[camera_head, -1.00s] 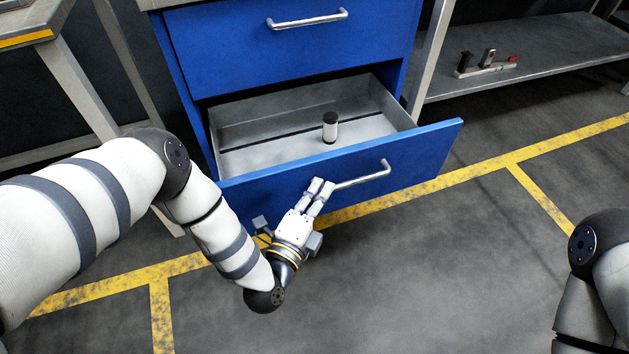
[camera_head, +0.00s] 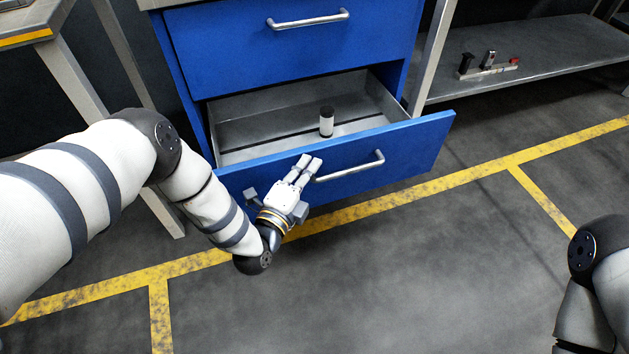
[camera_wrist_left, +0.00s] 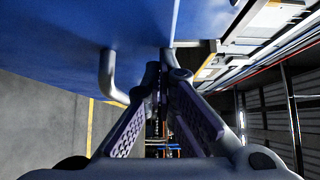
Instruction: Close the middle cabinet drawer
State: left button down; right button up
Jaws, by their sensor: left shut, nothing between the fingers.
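The blue middle drawer (camera_head: 400,155) is pulled partway out of the blue cabinet in the head view, with a silver bar handle (camera_head: 352,169) on its front. A small black and white cylinder (camera_head: 326,122) stands inside it. My left gripper (camera_head: 309,163) is shut and empty, its fingertips at the drawer front just left of the handle. In the left wrist view the closed fingers (camera_wrist_left: 163,75) point along the blue front (camera_wrist_left: 60,35), beside the handle (camera_wrist_left: 108,78). Whether they touch the front is hard to tell. My right gripper is not in view.
A closed blue drawer (camera_head: 290,45) with its own handle is above. A grey shelf (camera_head: 540,65) with small items stands at the right, a table (camera_head: 40,30) at the left. The floor (camera_head: 400,270) in front is clear, with yellow lines.

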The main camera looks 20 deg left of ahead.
pick_arm(q)
jog(key=w+a+b, duration=0.6)
jog(key=w+a, duration=0.1)
jog(key=w, duration=0.3)
jog(key=w+a+b, duration=0.7)
jog(key=w+a, duration=0.1)
jog(key=w, duration=0.2)
jog(key=shift+w+b, duration=0.3)
jog(key=shift+w, duration=0.1)
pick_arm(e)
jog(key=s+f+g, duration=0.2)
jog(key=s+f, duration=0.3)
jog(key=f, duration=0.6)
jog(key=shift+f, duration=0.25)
